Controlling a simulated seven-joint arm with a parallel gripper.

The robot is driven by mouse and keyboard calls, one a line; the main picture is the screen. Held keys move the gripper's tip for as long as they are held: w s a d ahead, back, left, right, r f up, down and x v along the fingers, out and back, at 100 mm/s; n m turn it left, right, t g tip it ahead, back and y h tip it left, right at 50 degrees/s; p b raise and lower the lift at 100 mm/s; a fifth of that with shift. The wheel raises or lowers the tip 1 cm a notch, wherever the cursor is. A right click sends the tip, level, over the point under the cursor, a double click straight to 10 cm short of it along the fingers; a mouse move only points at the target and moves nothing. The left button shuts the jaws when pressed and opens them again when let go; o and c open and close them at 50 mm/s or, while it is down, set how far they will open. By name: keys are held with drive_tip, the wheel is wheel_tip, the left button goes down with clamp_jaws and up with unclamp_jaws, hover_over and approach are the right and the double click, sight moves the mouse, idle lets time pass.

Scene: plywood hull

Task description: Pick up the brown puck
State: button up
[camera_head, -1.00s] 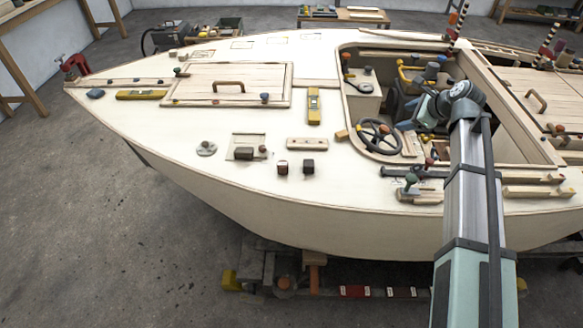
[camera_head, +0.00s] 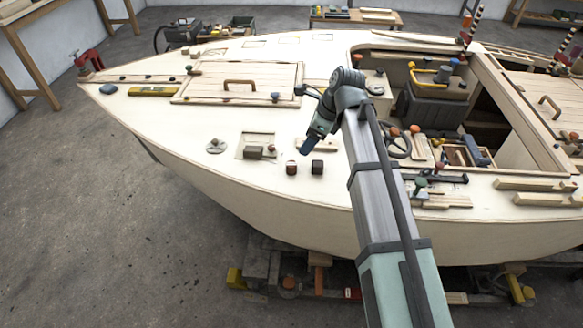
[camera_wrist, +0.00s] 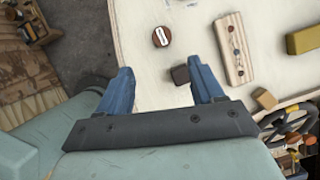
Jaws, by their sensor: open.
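The brown puck (camera_head: 291,168) lies on the pale deck near its front edge. In the wrist view it is a round brown puck (camera_wrist: 161,38) with a white mark on top, beyond the fingertips and roughly between their lines. A dark brown block (camera_head: 317,168) sits just right of it; in the wrist view this block (camera_wrist: 180,74) is nearer, close to the right finger. My gripper (camera_head: 306,149) is above the deck, pointing down and slightly behind the puck in the head view. Its blue fingers (camera_wrist: 160,72) are spread apart with nothing held.
A wooden strip with holes (camera_wrist: 232,50) lies right of the block, with a yellow level (camera_wrist: 304,39) beyond. A small plate with a brown piece (camera_head: 252,153) and a round fitting (camera_head: 215,147) lie to the left. The open cockpit is to the right. Deck in front of the puck is bare.

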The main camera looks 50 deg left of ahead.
sight(292, 164)
drive_tip(key=x, duration=0.7)
drive_tip(key=shift+a+f, duration=0.1)
drive_tip(key=shift+f, duration=0.3)
drive_tip(key=shift+a+x, duration=0.1)
drive_tip(key=shift+x, duration=1.25)
drive_tip(key=shift+a+x, duration=0.15)
drive_tip(key=shift+x, duration=1.25)
drive_tip(key=shift+w, duration=0.15)
drive_tip(key=shift+r, duration=0.1)
drive_tip(key=shift+c, duration=0.3)
drive_tip(key=c, duration=1.1)
